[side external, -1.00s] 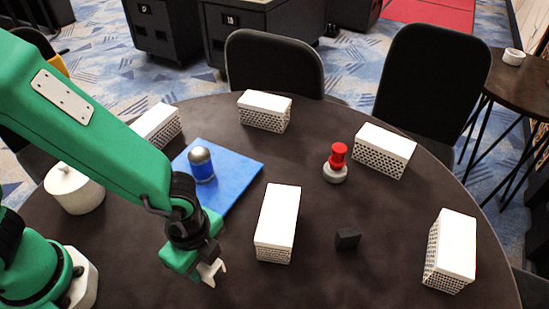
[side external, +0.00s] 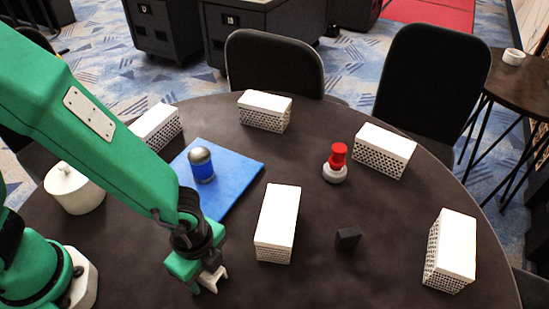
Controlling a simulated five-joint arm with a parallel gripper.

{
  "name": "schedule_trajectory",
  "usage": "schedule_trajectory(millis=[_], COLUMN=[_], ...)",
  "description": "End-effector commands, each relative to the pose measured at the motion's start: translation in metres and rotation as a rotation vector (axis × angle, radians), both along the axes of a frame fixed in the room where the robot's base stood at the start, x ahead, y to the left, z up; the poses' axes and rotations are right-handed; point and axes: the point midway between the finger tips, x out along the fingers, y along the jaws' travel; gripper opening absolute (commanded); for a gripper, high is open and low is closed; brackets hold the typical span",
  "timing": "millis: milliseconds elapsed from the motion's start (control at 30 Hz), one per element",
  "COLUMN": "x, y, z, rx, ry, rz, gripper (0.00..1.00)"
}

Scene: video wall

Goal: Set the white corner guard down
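My gripper (side external: 207,275) is low over the front of the dark round table, left of the nearest white perforated box. A small white angled piece, the white corner guard (side external: 216,279), is at its fingertips, and the gripper appears shut on it. The guard is partly hidden by the fingers. I cannot tell whether its lower edge touches the table.
Several white perforated boxes (side external: 276,222) stand around the table (side external: 330,279). A blue mat (side external: 236,180) bears a blue-and-silver cylinder (side external: 201,165). A red-topped object (side external: 337,163), a black block (side external: 347,238) and a white lidded pot (side external: 73,189) also stand there. The front middle is clear.

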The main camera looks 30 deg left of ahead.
Motion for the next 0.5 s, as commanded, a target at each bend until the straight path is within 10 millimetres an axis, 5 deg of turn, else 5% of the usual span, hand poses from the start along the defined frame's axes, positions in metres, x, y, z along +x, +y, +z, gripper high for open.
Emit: schedule_trajectory(millis=[500], x=[0.0004], y=[-0.0005], z=[0.009], rx=[-0.002], ry=[-0.001], rz=[0.0], gripper=[0.58])
